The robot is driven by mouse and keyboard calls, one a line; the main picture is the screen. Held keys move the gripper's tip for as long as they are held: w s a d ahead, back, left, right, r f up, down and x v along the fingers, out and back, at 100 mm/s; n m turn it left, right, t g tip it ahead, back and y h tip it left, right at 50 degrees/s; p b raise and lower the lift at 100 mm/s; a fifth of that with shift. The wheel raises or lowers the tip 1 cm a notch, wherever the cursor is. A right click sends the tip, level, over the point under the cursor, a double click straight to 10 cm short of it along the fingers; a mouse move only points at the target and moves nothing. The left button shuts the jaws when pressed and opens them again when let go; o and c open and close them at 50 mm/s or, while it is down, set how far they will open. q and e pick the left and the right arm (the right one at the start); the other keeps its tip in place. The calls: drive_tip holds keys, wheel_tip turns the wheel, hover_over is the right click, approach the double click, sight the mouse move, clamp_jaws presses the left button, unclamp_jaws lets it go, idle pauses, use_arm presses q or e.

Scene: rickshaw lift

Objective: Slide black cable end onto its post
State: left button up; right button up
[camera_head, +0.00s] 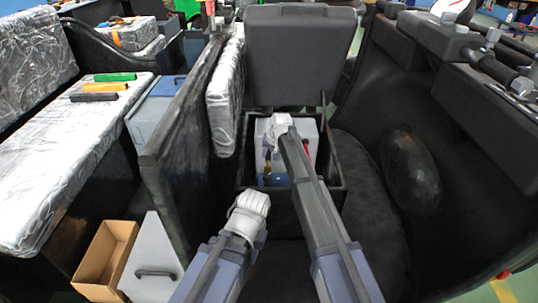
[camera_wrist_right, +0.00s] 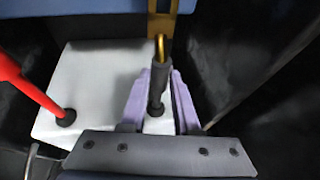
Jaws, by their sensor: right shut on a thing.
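My right gripper (camera_wrist_right: 160,88) points down into the open compartment, its two pale purple fingers closed on either side of the black cable end (camera_wrist_right: 158,72). The cable end stands roughly upright over the white battery (camera_wrist_right: 100,72). A dark round piece shows at its lower tip against the battery top. I cannot tell whether it is around the post or only above it. In the head view the right gripper (camera_head: 267,168) is small and partly hidden by my arm. The left arm ends low in the middle; its fingers do not show.
A red cable (camera_wrist_right: 28,84) meets a black-based terminal at the battery's left. A brass-coloured part (camera_wrist_right: 160,42) and a blue edge (camera_wrist_right: 70,8) lie beyond the fingers. Dark compartment walls (camera_head: 338,170) surround the battery (camera_head: 309,130). The raised seat lid (camera_head: 300,55) stands behind.

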sight(269, 162)
clamp_jaws()
idle(0.5)
idle(0.3)
drive_tip(key=s, duration=0.5)
drive_tip(key=shift+s, duration=0.25)
drive_tip(key=o, duration=0.7)
unclamp_jaws()
drive_tip(key=shift+o, duration=0.2)
drive_tip(key=shift+w, duration=0.1)
